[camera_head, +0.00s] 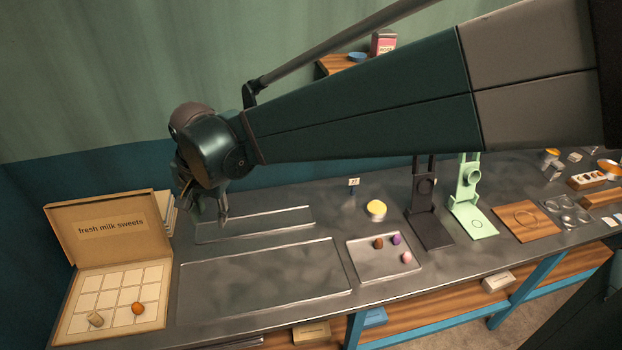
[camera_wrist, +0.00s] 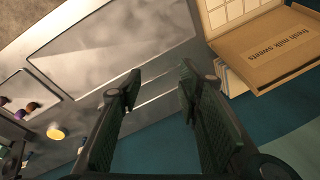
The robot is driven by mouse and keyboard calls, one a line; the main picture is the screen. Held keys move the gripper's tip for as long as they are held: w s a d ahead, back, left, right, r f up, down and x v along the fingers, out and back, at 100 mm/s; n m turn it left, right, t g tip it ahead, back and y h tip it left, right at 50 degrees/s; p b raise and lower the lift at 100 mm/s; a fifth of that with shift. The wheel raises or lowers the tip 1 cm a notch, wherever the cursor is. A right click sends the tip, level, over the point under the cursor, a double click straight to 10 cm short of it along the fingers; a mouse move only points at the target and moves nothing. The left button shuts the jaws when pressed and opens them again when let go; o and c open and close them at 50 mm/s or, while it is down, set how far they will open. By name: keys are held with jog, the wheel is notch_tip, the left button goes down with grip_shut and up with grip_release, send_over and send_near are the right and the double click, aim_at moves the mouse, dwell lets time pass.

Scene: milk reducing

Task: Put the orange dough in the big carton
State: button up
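The big carton (camera_head: 110,257) stands open at the left end of the bench, its lid labelled "fresh milk sweets". An orange dough ball (camera_head: 138,308) sits in a right-hand compartment of its front row. A tan cylindrical piece (camera_head: 95,319) lies in the same row, further left. My gripper (camera_head: 204,208) is above the back of the bench, right of the carton and apart from it. In the wrist view my gripper (camera_wrist: 157,86) has its fingers spread with nothing between them. The carton (camera_wrist: 265,45) shows at the upper right there; its dough is out of that view.
A small tray (camera_head: 372,273) holds brown, purple and pink balls. Two flat, empty trays lie between it and the carton, a large one (camera_head: 265,280) in front and a smaller one (camera_head: 255,224) behind. A yellow-topped pot (camera_head: 376,209) and dark and green stands are further right.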

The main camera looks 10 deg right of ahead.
jog(key=s+d+r+n+t, duration=0.1)
jog(key=s+d+r, duration=0.15)
jog(key=d, duration=0.65)
jog(key=s+d+r+n+t, duration=0.1)
jog(key=s+d+r, duration=0.15)
jog(key=d, duration=0.65)
jog(key=s+d+f+n+t+h, duration=0.1)
jog(key=s+d+f+n+t, duration=0.1)
jog(key=s+d, duration=0.9)
jog(key=d+n, duration=0.1)
jog(key=d, duration=0.3)
jog(key=shift+s+d+t, duration=0.2)
jog(key=shift+s+t, duration=0.2)
